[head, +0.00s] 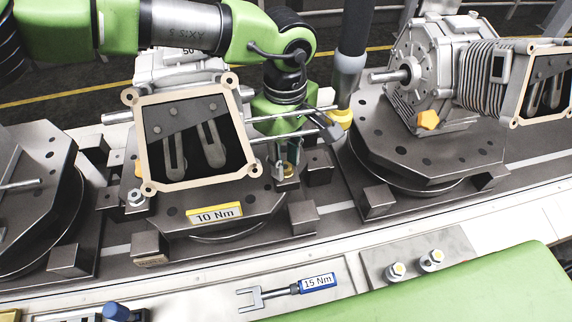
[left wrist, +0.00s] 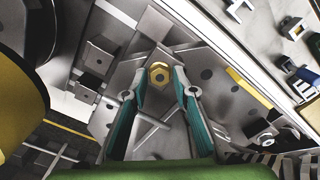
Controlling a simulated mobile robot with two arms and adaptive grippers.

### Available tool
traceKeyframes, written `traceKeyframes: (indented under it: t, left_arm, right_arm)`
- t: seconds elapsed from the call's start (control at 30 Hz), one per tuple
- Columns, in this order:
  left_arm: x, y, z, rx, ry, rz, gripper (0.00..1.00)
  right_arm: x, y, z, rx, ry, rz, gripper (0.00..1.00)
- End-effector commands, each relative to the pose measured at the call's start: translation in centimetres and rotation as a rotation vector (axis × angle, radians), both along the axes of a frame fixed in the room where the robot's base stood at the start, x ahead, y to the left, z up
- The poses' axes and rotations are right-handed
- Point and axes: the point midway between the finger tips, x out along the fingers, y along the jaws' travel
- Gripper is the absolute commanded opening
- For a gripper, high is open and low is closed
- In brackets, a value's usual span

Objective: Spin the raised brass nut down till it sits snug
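The brass nut (left wrist: 159,73) is a hexagon with a dark hole, on the grey fixture plate (left wrist: 125,73) in the left wrist view. My left gripper (left wrist: 160,93) has its two teal-padded fingers spread apart, one on each side below the nut, with a gap between them. I see no finger closed on the nut. In the head view my left gripper (head: 288,160) points down at the right side of the middle fixture, beside the gearbox housing with a cream gasket face (head: 160,187). A small brassy patch shows low between its fingers there. My right gripper is not seen.
The middle fixture carries a yellow "10 Nm" label (head: 215,214). A dark hanging post (head: 353,45) with a yellow lower end stands close right of my left gripper. Another gearbox (head: 415,65) stands at right. A blue-handled "15 Nm" wrench (head: 318,284) lies in front.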

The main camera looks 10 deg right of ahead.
Motion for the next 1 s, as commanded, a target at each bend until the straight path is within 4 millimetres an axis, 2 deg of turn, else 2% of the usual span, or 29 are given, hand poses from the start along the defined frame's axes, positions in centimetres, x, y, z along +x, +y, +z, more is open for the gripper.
traceKeyframes:
  t: [0.03,0.07,0.1,0.27,0.37,0.8,1.0]
  left_arm:
    - [0.01,0.01,0.01,0.0,0.0,0.0,0.09]
    - [0.01,0.01,0.01,0.0,0.0,0.0,0.01]
    - [0.0,0.01,0.0,0.0,0.0,0.0,0.0]
    - [-0.01,0.01,-0.02,-0.001,0.001,-0.015,0.0]
    - [-0.06,0.0,-0.1,-0.002,0.004,-0.115,0.0]
    - [0.01,0.05,-0.18,-0.001,0.001,-0.775,0.0]
    - [0.02,0.08,-0.12,0.001,0.001,-0.876,0.0]
  right_arm:
    - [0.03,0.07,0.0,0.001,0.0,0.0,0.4]
    - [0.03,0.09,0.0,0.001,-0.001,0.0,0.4]
    - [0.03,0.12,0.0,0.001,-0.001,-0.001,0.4]
    - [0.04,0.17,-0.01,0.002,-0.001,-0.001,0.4]
    - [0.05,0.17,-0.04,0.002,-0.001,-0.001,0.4]
    - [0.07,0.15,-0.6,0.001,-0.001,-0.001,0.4]
    - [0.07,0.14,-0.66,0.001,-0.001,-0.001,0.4]
